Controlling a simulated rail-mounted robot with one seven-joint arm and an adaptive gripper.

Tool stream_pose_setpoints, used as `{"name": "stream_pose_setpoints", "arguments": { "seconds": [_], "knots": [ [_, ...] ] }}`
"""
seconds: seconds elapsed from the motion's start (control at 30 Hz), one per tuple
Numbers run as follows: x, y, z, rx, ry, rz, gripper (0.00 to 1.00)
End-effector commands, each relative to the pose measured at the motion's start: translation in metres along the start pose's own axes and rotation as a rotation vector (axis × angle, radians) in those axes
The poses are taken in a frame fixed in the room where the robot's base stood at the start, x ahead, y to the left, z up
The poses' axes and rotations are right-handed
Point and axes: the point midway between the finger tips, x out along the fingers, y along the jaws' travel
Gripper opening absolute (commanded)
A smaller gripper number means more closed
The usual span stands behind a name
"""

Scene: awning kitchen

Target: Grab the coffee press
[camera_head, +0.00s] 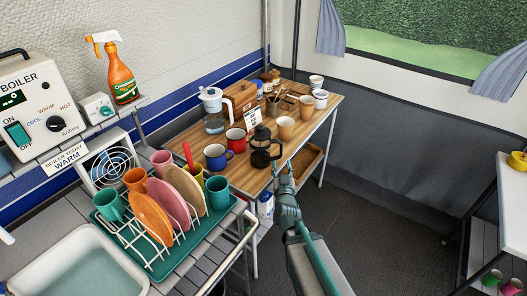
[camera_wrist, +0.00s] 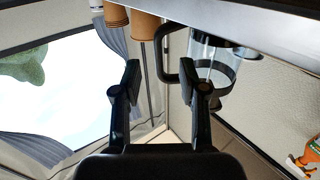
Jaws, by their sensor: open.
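The coffee press (camera_head: 260,150), a glass jug with black lid, base and handle, stands upright near the front edge of the wooden table (camera_head: 222,188). Its handle points toward my gripper (camera_head: 284,172), which is just off the table's front edge beside the press. In the wrist view, my gripper (camera_wrist: 167,80) is open and empty. The press (camera_wrist: 212,68) shows upside down at the upper right, with its handle (camera_wrist: 164,60) ahead of the gap between the fingers. I see no contact with the press; the exact distance is hard to tell.
Red (camera_head: 236,139) and blue (camera_head: 217,156) mugs stand left of the press. Brown cups (camera_head: 285,128) stand behind it to the right. A clear kettle (camera_head: 213,108) stands farther back. A green dish rack (camera_head: 165,262) is at the left. Open floor (camera_head: 370,215) lies right of the table.

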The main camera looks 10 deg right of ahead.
Motion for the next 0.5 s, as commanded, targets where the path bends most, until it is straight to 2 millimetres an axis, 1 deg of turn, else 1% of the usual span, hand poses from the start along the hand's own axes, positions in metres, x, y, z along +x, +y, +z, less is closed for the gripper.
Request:
{"name": "stream_pose_setpoints", "arguments": {
  "seconds": [0.03,0.1,0.2,0.37,0.5],
  "knots": [
    [0.011,0.0,0.001,0.0,0.002,0.001,0.42],
    [0.022,0.0,-0.001,0.0,0.001,0.001,0.42],
    [0.03,0.0,0.0,0.0,0.0,0.001,0.42],
    [0.036,0.001,-0.001,-0.001,-0.001,0.0,0.42],
    [0.053,0.001,-0.002,0.0,-0.001,0.0,0.42]
  ]
}}
